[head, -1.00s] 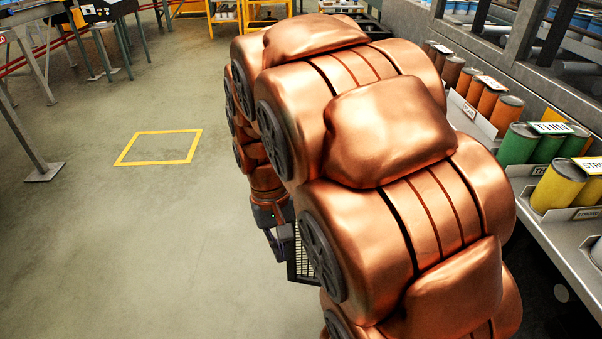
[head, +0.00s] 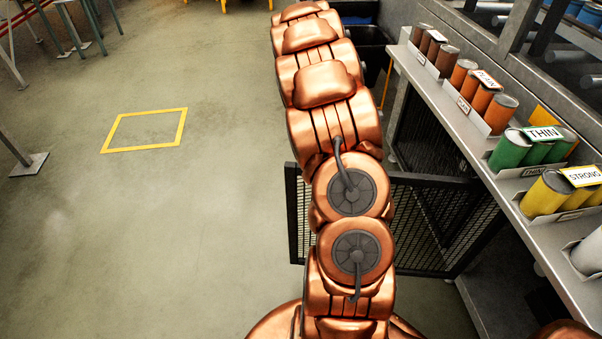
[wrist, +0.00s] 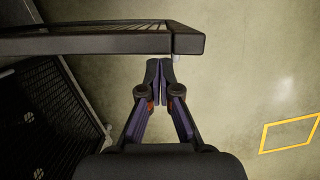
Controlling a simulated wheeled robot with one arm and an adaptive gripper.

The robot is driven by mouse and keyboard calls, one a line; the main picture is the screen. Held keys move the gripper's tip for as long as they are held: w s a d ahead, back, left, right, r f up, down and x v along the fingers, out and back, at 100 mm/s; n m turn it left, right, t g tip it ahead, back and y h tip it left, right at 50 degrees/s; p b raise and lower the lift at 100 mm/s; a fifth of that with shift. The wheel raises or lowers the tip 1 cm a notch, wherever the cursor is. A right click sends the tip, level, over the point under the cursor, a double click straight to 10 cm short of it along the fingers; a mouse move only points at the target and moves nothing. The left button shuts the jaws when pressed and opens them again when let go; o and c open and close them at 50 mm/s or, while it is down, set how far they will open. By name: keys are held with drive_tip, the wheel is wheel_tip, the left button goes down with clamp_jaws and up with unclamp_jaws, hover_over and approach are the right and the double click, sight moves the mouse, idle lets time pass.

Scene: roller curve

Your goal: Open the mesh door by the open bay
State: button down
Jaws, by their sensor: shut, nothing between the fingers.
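The black-framed mesh door (head: 449,215) stands out from beneath the shelf counter into the floor area, swung open. My copper arm crosses in front of its middle in the head view. Its free end (head: 293,215) shows left of the arm. In the wrist view the door's top rail (wrist: 90,45) runs across the upper left. My gripper (wrist: 159,68) is shut and empty, its fingertips close beside the door's free end; whether they touch it I cannot tell. The gripper is hidden in the head view.
The counter (head: 475,130) along the right carries brown, orange, green and yellow cans. Another dark mesh panel (wrist: 40,115) lies at left in the wrist view. A yellow floor square (head: 146,148) and wide clear floor lie to the left.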

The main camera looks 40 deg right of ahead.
wheel_tip(320, 180, down, 14)
drive_tip(key=b, duration=0.2)
drive_tip(key=shift+s+d+f+m, duration=0.2)
drive_tip(key=shift+d+f+m, duration=0.05)
drive_tip(key=shift+d+m, duration=0.1)
idle(0.4)
drive_tip(key=shift+s+a, duration=0.1)
